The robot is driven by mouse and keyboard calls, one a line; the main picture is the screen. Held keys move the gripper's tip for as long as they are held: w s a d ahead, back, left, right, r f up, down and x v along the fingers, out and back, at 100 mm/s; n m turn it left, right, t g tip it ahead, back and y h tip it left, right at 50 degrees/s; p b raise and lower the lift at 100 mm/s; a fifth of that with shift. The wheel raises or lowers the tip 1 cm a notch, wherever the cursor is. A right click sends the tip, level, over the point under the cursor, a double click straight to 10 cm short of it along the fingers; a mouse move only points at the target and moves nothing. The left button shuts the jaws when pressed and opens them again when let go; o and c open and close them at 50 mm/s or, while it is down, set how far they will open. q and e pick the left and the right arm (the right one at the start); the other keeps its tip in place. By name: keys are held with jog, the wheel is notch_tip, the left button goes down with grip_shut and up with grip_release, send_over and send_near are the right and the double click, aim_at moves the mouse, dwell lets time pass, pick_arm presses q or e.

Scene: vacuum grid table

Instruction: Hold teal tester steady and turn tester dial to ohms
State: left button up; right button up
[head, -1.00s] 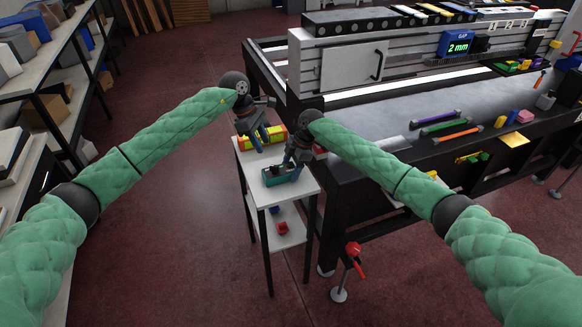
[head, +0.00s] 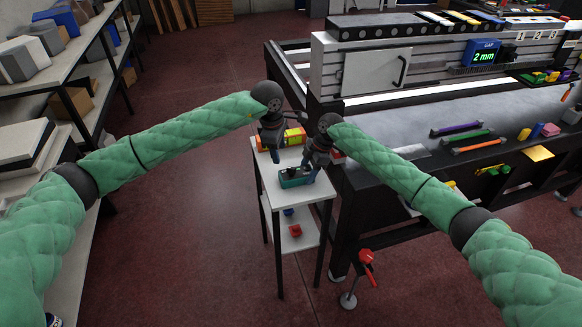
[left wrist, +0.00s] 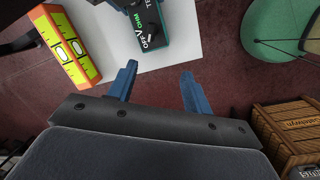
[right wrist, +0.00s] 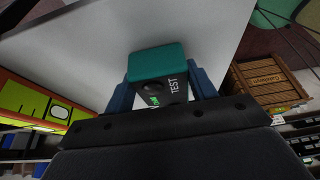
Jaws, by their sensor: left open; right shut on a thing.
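The teal tester (head: 292,180) stands on the small white side table (head: 262,186). My right gripper (head: 308,175) is shut on its sides; in the right wrist view the tester (right wrist: 158,62) sits between both blue fingers (right wrist: 163,92). My left gripper (head: 279,160) is open and empty beside the tester. In the left wrist view its fingers (left wrist: 158,86) are spread and apart from the tester (left wrist: 180,28). The dark face shows OFF, V and OHM labels, with OHM in green. I cannot tell where the dial points.
A yellow-and-orange level (left wrist: 70,44) lies on the side table next to the tester; it also shows in the head view (head: 295,136). The large black-framed table (head: 400,170) stands close on the right. A red-handled stand (head: 366,262) is on the floor in front.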

aim_at(291, 168)
pick_arm(q)
jog(key=d+f+n+t, duration=0.1)
jog(key=f+n, duration=0.2)
jog(key=n, duration=0.3)
jog(key=w+d+f+n+t, duration=0.1)
jog(key=f+n, duration=0.2)
jog(key=n, duration=0.3)
jog(key=w+d+f+n+t, duration=0.1)
jog(key=f+n, duration=0.2)
jog(key=n, duration=0.3)
jog(key=shift+w+d+f, duration=0.2)
jog(key=shift+d+f, duration=0.15)
jog(key=shift+f, duration=0.05)
dwell(0.4)
jog(key=c, duration=1)
